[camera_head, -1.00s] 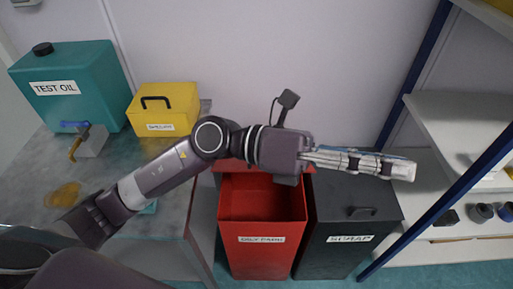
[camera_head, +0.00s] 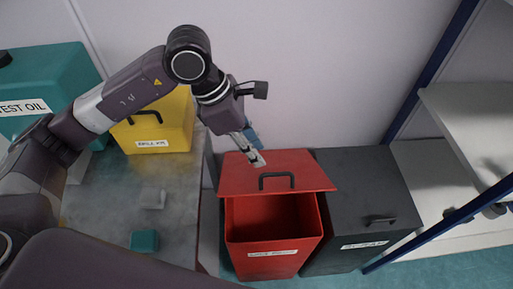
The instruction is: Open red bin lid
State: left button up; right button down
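The red bin (camera_head: 273,256) stands on the floor with a white label on its front. Its red lid (camera_head: 240,175), with a black handle (camera_head: 277,177), sits at the rear of the bin. The front of the bin's mouth is uncovered, and the red inside shows. My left gripper (camera_head: 257,160) points down and to the right, with its fingertips over the back part of the lid, behind the handle. Its fingers look close together with nothing between them. I cannot tell whether the tips touch the lid. My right gripper is not in view.
A dark grey bin (camera_head: 365,200) with a closed lid stands close at the right. A metal bench (camera_head: 175,220) is at the left, with a yellow box (camera_head: 170,125) and a teal test oil container (camera_head: 55,75). Shelves with a blue post (camera_head: 425,80) are at the right.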

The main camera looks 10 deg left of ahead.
aim_at(273, 173)
pick_arm(q)
jog(key=d+f, duration=0.1)
jog(key=s+d+f+p, duration=0.1)
jog(key=f, duration=0.1)
jog(key=shift+d, duration=0.25)
jog(key=f, duration=0.2)
jog(key=w+f+p, duration=0.1)
jog(key=shift+d+f, duration=0.35)
jog(key=shift+d, duration=0.15)
jog(key=shift+s, duration=0.1)
grip_shut()
